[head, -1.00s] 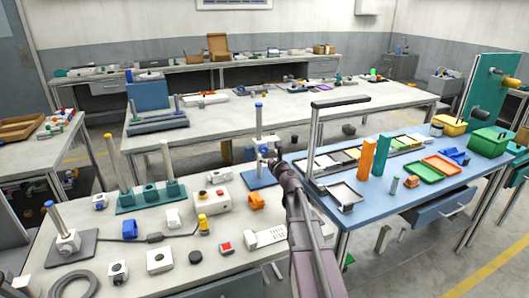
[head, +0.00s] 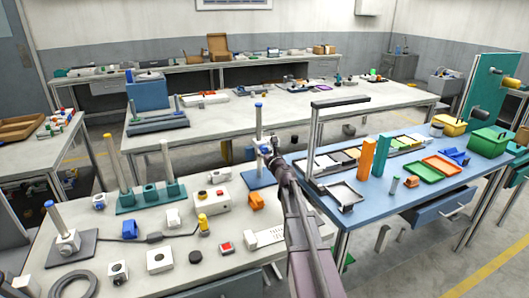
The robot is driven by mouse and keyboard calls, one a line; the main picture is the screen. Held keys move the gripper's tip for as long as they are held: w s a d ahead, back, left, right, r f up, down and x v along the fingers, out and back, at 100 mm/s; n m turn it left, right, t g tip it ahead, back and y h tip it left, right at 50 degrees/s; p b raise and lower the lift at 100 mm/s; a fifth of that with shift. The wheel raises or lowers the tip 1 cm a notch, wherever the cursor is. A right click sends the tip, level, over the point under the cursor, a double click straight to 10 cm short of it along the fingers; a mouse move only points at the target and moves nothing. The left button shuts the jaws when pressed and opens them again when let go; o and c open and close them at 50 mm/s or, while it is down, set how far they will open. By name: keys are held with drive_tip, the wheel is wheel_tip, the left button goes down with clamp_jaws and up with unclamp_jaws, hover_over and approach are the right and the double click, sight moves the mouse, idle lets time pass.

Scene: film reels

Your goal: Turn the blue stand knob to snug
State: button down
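A stand with a blue base (head: 256,179) and an upright pale post with a blue top (head: 259,107) stands at the far right end of the front white table. A small clamp with a blue part (head: 265,150) sits partway up the post. My gripper (head: 271,156) is at the clamp, on its right side, and covers part of it. The knob itself is too small and too hidden to make out. I cannot tell whether the fingers touch it or whether they are open or shut.
A second stand (head: 66,240) with a blue-topped post is at the left of the front table (head: 140,277). A green rack with tall posts (head: 152,197) and several small boxes lie between. The blue table (head: 395,200) with orange blocks is on the right, with a black-topped frame (head: 340,103) close to my arm.

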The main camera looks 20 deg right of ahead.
drive_tip(key=shift+n, duration=0.3)
drive_tip(key=n, duration=0.5)
drive_tip(key=shift+w+d, duration=0.1)
drive_tip(key=n, duration=0.6)
idle(0.4)
idle(0.4)
drive_tip(key=shift+c, duration=1.3)
unclamp_jaws()
